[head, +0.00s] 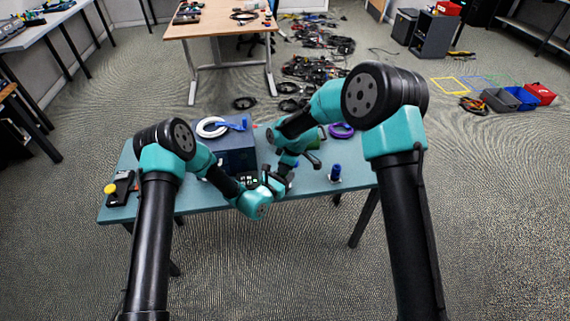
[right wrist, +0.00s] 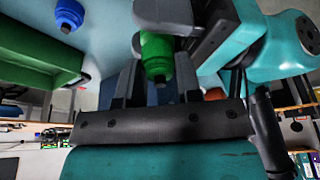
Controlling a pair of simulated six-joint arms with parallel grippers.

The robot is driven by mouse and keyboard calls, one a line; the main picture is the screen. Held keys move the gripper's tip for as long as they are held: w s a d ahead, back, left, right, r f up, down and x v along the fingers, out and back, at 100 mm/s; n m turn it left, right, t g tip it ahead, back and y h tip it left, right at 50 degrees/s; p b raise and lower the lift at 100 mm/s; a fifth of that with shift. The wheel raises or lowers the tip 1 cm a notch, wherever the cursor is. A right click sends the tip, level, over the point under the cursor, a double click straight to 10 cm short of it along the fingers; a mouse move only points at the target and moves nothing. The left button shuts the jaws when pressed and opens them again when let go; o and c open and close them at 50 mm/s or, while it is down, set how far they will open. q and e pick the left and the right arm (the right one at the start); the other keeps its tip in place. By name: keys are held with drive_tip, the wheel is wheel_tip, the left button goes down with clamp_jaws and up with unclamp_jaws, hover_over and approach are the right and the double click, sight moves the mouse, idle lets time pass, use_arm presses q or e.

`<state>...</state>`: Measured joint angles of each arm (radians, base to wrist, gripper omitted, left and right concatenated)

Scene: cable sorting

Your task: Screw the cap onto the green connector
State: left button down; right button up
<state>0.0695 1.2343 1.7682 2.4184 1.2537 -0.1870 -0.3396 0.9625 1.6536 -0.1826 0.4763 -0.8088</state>
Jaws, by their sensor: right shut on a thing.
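My right gripper (right wrist: 157,82) has its two fingers on either side of a green connector (right wrist: 157,50), which is held upright between the fingertips in the right wrist view. A grey finger pad (right wrist: 162,12) from my left arm sits close at the connector's upper end. In the head view my right gripper (head: 283,178) and left gripper (head: 268,184) meet over the front of the table, and they largely hide what is between them. Whether the left fingers are shut, and whether a cap is between them, cannot be told.
A blue piece (head: 335,172) stands on the teal table (head: 225,200), right of the grippers. A dark blue box (head: 232,155) with a white cable coil (head: 211,127) is behind. A purple coil (head: 341,130) lies at back right. A black device with a yellow knob (head: 110,188) is at left.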

drive_tip(key=shift+f, duration=0.1)
drive_tip(key=o, duration=0.9)
drive_tip(key=shift+r, duration=2.3)
drive_tip(key=shift+c, duration=0.5)
